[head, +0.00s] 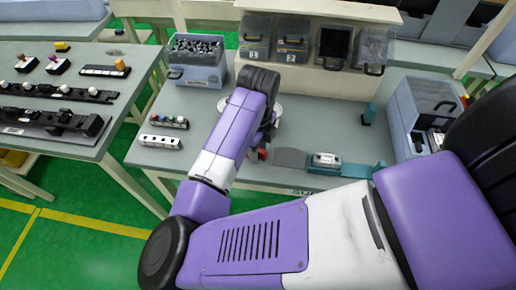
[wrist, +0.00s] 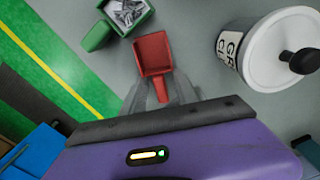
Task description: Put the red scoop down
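The red scoop (wrist: 153,52) shows in the wrist view, its open pan pointing away from my gripper. Its handle runs back between the two grey fingers of my gripper (wrist: 162,84), which appear closed on it from both sides. In the head view a small red part of the scoop (head: 262,154) shows beside my wrist, over the near part of the bench. My arm hides most of the gripper there. I cannot tell how far the scoop is above the bench top.
A white lidded jar (wrist: 253,62) with a black knob stands right of the scoop. A green box (wrist: 112,22) holding grey clips lies at upper left. In the head view a grey clip bin (head: 197,62) stands behind, and a white strip (head: 160,142) lies left of my arm.

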